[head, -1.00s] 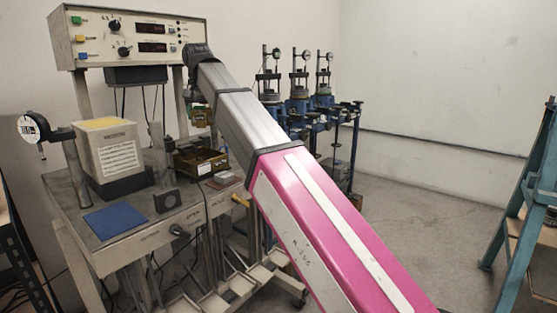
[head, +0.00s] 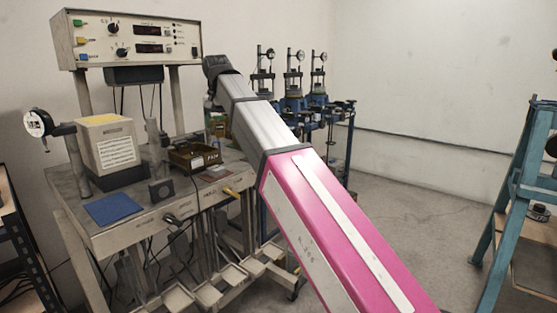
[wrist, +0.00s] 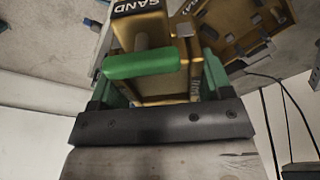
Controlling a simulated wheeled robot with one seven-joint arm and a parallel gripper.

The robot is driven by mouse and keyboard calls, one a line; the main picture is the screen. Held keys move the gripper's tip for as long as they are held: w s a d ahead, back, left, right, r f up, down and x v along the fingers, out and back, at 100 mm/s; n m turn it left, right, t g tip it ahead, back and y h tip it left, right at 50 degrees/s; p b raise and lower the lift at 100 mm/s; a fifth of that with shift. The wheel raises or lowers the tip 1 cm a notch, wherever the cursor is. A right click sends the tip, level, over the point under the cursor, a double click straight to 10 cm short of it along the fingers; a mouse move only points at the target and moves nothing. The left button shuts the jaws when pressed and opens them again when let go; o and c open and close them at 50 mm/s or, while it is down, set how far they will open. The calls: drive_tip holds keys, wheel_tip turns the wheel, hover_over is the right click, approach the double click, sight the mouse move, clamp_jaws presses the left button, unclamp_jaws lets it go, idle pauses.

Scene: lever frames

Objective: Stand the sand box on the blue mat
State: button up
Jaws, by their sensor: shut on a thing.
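The sand box (wrist: 160,25) is ochre, with a dark SAND label at the top of the wrist view. My gripper (wrist: 165,72), with green fingers, is shut on it. In the head view my gripper (head: 217,124) hangs under the end of my arm, small and partly hidden, above the back right of the bench. I cannot tell the box's exact tilt. The blue mat (head: 114,209) lies flat and bare on the bench's front left, to the left of and below my gripper in the picture.
On the bench (head: 150,223), a pale yellow-topped box (head: 108,148) stands behind the mat beside a dial gauge (head: 38,122). A small dark block (head: 161,191) stands right of the mat. A brown open tray (head: 194,157) sits further back. A control panel (head: 128,38) overhangs the rear.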

drive_tip(key=s+d+f, duration=0.2)
drive_tip(key=d+f, duration=0.5)
drive_tip(key=d, duration=0.6)
drive_tip(key=s+d+f+m, duration=0.1)
drive_tip(key=d+f, duration=0.6)
drive_tip(key=d, duration=0.5)
drive_tip(key=s+d+f, duration=0.2)
drive_tip(key=d+f, duration=0.6)
drive_tip(key=d, duration=0.5)
drive_tip(key=w+f, duration=0.4)
drive_tip(key=f, duration=0.3)
drive_tip(key=shift+w+f, duration=0.2)
drive_tip(key=shift+f, duration=0.1)
drive_tip(key=shift+a, duration=0.1)
